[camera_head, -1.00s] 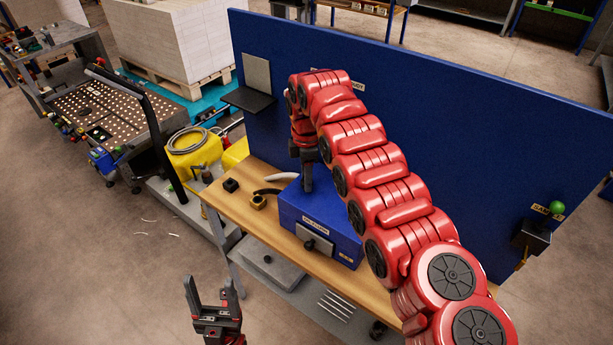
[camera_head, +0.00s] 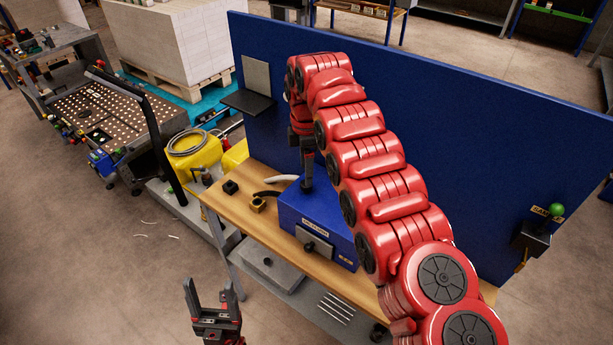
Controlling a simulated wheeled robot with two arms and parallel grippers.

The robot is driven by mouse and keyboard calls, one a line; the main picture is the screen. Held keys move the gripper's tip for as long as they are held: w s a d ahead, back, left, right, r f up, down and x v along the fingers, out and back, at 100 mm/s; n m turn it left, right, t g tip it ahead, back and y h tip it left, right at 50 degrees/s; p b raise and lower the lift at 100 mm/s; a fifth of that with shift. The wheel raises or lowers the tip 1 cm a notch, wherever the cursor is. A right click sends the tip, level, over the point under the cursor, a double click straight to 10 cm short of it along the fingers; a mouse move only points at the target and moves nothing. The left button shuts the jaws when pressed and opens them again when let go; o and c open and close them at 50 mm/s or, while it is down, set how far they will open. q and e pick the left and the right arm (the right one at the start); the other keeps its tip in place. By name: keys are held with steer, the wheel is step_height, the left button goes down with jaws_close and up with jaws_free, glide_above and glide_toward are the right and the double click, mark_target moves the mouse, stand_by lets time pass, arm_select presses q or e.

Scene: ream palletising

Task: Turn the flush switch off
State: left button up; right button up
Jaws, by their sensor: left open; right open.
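I cannot make out the flush switch for certain. A blue box (camera_head: 325,215) stands on the wooden bench, with a grey plate (camera_head: 314,243) bearing a dark knob and a small label on its front. My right arm reaches across the blue panel, and its gripper (camera_head: 307,184) points down at the back left of the box. It is seen edge-on and looks empty; I cannot tell if it touches the box. My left gripper (camera_head: 211,290) is open and empty, low in front of the bench. My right arm hides part of the panel and the box's right side.
The wooden bench (camera_head: 235,207) carries a black block (camera_head: 230,187) and a brass-coloured piece (camera_head: 258,204). A tall blue panel (camera_head: 450,130) stands behind. A green-knobbed lever (camera_head: 556,209) is at its right. A yellow container (camera_head: 195,155) stands left of the bench. Open floor lies front left.

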step_height(320, 180, up, 14)
steer(key=p, duration=1.1)
steer(key=shift+f+p, duration=0.2)
steer(key=shift+p, duration=0.15)
steer(key=shift+s+f, duration=0.15)
